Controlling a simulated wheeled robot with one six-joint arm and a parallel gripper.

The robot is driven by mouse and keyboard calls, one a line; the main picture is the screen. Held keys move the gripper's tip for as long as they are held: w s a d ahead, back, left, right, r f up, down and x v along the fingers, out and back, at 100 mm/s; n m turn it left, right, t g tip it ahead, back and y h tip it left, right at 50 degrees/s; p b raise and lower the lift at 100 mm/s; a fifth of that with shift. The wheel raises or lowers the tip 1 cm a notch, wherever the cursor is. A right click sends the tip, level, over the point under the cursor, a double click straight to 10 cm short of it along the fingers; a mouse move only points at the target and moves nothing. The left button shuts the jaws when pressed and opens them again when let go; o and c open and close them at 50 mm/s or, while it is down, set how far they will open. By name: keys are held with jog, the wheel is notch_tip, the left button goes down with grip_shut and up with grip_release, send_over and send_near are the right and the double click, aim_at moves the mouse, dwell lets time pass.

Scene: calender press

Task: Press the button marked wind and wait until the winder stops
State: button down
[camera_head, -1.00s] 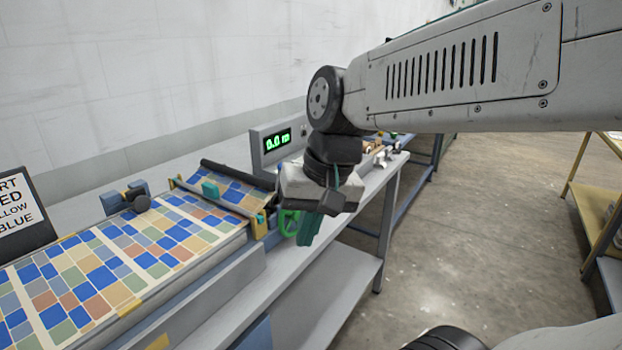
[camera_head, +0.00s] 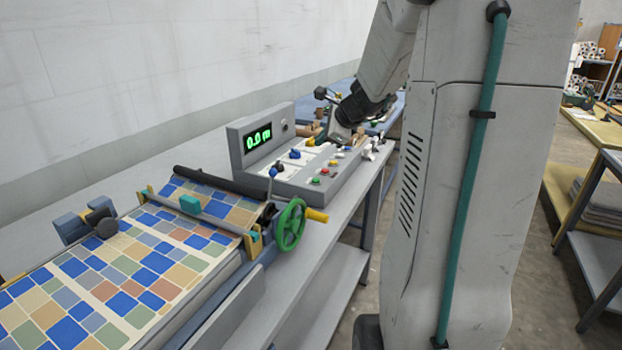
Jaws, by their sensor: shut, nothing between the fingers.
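The grey control panel (camera_head: 345,178) stands on the bench in the middle of the view, with green (camera_head: 316,182), red (camera_head: 324,175) and yellow (camera_head: 333,162) buttons and several knobs and levers. Their labels are too small to read, so I cannot tell which button is marked wind. The display (camera_head: 258,138) behind it reads 0.0 m in green. The winder, with a dark roller (camera_head: 215,180) and a patterned sheet (camera_head: 150,245), is to the left. My gripper (camera_head: 338,138) is shut and empty over the panel's far part; its tips are small and partly hard to make out.
A green handwheel (camera_head: 290,225) with a yellow handle sticks out at the bench's front edge. My arm covers the right middle of the view. Shelves and a yellow-topped table (camera_head: 585,130) stand at the right. A blue bench continues behind the panel.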

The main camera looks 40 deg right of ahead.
aim_at(319, 181)
jog(key=shift+w+a, duration=0.15)
jog(key=shift+a, duration=0.2)
jog(key=shift+f, duration=4.4)
jog(key=shift+f, duration=0.15)
jog(key=shift+f, duration=0.3)
jog(key=shift+f, duration=0.35)
jog(key=shift+r, duration=0.8)
